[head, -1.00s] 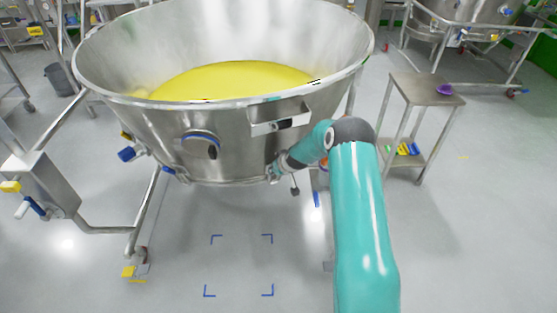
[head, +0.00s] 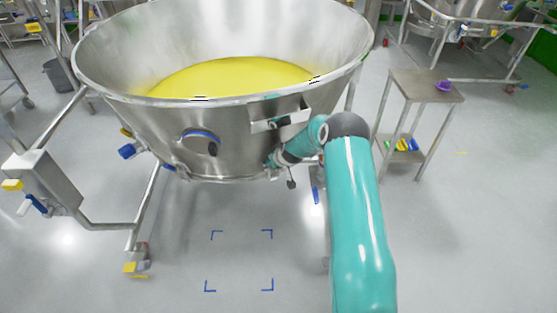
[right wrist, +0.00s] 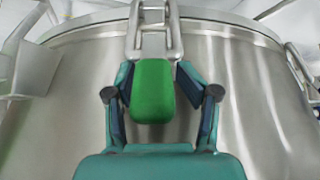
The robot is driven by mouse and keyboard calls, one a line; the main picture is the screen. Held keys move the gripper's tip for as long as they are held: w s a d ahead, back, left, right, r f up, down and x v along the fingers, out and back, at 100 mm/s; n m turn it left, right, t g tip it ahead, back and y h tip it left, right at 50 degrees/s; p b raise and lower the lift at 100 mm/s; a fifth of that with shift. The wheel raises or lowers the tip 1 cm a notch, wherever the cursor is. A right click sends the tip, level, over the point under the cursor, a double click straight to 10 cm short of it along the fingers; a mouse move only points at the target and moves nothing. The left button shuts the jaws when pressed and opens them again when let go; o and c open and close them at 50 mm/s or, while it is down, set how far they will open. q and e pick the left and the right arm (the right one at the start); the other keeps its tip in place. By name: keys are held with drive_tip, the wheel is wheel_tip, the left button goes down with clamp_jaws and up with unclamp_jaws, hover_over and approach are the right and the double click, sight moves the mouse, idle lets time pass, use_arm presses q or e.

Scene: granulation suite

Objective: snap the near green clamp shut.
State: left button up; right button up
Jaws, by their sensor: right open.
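The green clamp (right wrist: 153,92) shows in the right wrist view as a green handle hanging from a metal latch (right wrist: 154,30) at the rim of a steel vessel. My right gripper (right wrist: 155,85) is open, with one dark-padded finger on each side of the green handle. I cannot tell whether the pads touch it. My left gripper is not in view.
The large steel bowl holds yellow material (head: 230,78). A steel side table (head: 420,85) with a purple item (head: 444,85) stands at right. Blue corner marks (head: 240,262) lie on clear floor in front. A steel frame with a box (head: 45,182) stands at left.

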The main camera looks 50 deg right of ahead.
drive_tip(key=shift+w+d+r, duration=0.1)
drive_tip(key=shift+d+r, duration=0.05)
drive_tip(key=shift+r, duration=0.1)
drive_tip(key=v, duration=0.7)
drive_tip(key=shift+s+a, duration=0.3)
drive_tip(key=shift+s, duration=0.05)
